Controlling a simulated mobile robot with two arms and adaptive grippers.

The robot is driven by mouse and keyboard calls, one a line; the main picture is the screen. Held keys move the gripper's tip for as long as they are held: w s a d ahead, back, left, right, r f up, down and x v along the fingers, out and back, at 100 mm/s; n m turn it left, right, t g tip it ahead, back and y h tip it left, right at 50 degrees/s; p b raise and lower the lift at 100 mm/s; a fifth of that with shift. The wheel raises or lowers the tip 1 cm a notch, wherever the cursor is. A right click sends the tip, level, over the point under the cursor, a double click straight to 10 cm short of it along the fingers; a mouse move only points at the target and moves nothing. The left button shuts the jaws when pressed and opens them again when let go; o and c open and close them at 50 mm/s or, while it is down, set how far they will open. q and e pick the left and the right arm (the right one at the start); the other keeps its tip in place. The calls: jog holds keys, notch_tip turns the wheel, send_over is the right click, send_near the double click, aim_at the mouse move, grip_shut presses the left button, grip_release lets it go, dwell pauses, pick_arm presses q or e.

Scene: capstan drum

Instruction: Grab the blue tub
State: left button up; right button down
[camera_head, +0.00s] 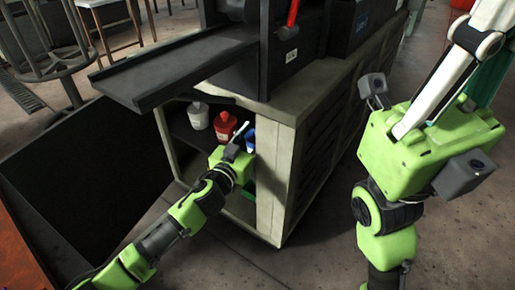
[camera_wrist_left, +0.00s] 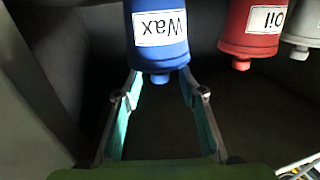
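In the head view the blue tub (camera_head: 250,139) shows only partly, inside the cabinet behind my left gripper (camera_head: 239,141). In the left wrist view my left gripper (camera_wrist_left: 160,85) is open, with one finger on each side of the tub's cap end. Whether the fingers touch the tub is unclear. My right arm is at the right of the head view, but its gripper is out of frame.
A red tub (camera_head: 225,127), labelled "Oil", and a white tub (camera_head: 198,116) stand left of the blue one in the cabinet (camera_head: 285,185). A dark tray (camera_head: 170,70) juts out above the opening. The cabinet's side panel is close on the right.

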pick_arm(q)
jog(key=shift+w+d, duration=0.15)
jog(key=shift+w, duration=0.15)
grip_shut()
jog(key=shift+r, duration=0.1)
jog(key=shift+r, duration=0.1)
